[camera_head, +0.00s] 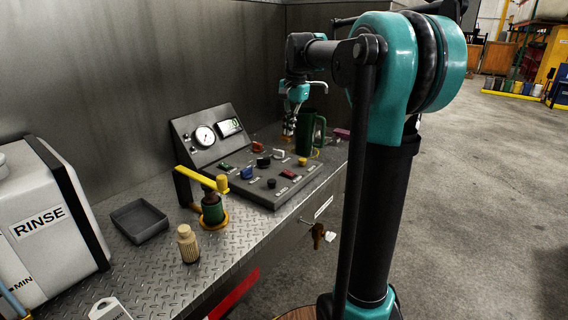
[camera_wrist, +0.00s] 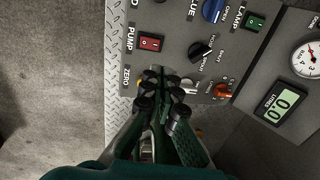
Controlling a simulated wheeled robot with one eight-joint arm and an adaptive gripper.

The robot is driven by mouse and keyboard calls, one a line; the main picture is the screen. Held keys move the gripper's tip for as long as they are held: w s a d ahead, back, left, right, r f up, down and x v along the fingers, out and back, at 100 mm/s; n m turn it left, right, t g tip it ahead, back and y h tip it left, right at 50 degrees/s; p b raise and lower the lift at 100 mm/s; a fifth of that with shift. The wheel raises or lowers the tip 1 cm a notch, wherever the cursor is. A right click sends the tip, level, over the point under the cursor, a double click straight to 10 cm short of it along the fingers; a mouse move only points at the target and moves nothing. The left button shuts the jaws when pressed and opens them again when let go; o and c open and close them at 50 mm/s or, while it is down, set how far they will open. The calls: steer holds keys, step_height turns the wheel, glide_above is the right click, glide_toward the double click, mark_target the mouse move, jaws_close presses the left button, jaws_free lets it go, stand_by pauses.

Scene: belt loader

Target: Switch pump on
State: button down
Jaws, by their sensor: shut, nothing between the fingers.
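The pump switch is a red rocker (camera_wrist: 150,43) labelled PUMP on the dark control panel (camera_wrist: 180,20) in the wrist view. In the head view a red rocker (camera_head: 288,174) shows near the panel's front right edge; its label is too small to read. My gripper (camera_wrist: 163,82) is shut and empty over the panel, below the PUMP rocker in the wrist view and apart from it in the picture, near the ZERO label. In the head view my gripper (camera_head: 289,128) is above the panel's far right end. The rocker's tilt is unclear.
The panel also has a green LAMP rocker (camera_wrist: 254,22), a blue knob (camera_wrist: 212,10), a black knob (camera_wrist: 201,49), an orange-red knob (camera_wrist: 223,90), a gauge (camera_wrist: 307,57) and a display reading 0.0 (camera_wrist: 281,102). A yellow-handled valve (camera_head: 212,205) stands left of the panel.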

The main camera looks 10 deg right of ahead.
mark_target(286, 172)
steer(key=f, duration=0.4)
steer(key=w+a+f, duration=0.1)
steer(key=f, duration=0.9)
steer(key=shift+w+a, duration=0.15)
steer(key=shift+a, duration=0.05)
steer(key=shift+w+a+f+g+h, duration=0.2)
steer(key=shift+f+g+h, duration=0.15)
steer(key=shift+g+h, duration=0.05)
steer(key=shift+s+d, duration=0.1)
steer(key=shift+s+d+r, duration=0.1)
steer(key=shift+d, duration=0.05)
steer(key=shift+s+d+r, duration=0.2)
steer(key=shift+s+d, duration=0.15)
steer(key=shift+s, duration=0.05)
